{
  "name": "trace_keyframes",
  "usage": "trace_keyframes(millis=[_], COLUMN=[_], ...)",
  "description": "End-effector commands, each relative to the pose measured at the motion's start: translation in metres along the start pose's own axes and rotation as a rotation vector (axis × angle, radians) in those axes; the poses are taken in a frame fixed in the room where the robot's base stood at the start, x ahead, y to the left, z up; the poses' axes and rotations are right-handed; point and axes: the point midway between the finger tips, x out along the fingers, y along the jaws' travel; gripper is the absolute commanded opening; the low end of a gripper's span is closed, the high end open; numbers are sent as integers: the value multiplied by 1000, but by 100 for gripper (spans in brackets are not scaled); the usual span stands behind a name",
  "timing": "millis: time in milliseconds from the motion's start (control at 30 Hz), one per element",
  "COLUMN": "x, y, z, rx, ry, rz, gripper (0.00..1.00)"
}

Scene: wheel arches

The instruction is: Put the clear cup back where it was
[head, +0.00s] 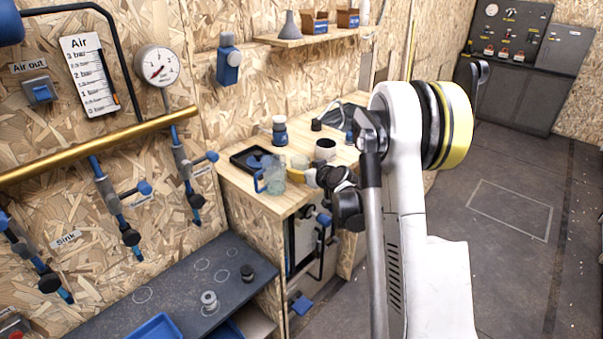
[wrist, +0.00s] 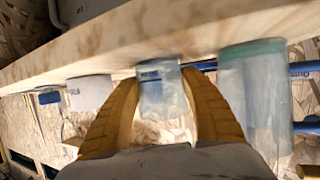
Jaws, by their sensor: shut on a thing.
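The clear cup (wrist: 161,97) stands between the two yellow fingers of my gripper (wrist: 160,78) in the wrist view, with a blue mark on its side. The fingers are shut on it from both sides. In the head view my gripper (head: 305,178) is low at the wooden counter, and the cup (head: 299,161) shows only partly behind it. The cup is at the counter top; I cannot tell whether its base touches the wood.
A black tray (head: 237,158) lies behind the jug on the counter (head: 255,194).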

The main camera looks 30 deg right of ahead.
Motion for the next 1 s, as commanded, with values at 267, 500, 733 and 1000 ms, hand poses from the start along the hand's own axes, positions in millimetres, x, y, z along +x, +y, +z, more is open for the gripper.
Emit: trace_keyframes(millis=[267, 500, 733, 1000], x=[1, 0, -3, -58], y=[0, 0, 0, 1], z=[3, 2, -4, -4], rx=[0, 0, 0, 2], ry=[0, 0, 0, 0], rz=[0, 0, 0, 1], gripper=[22, 75, 75, 75])
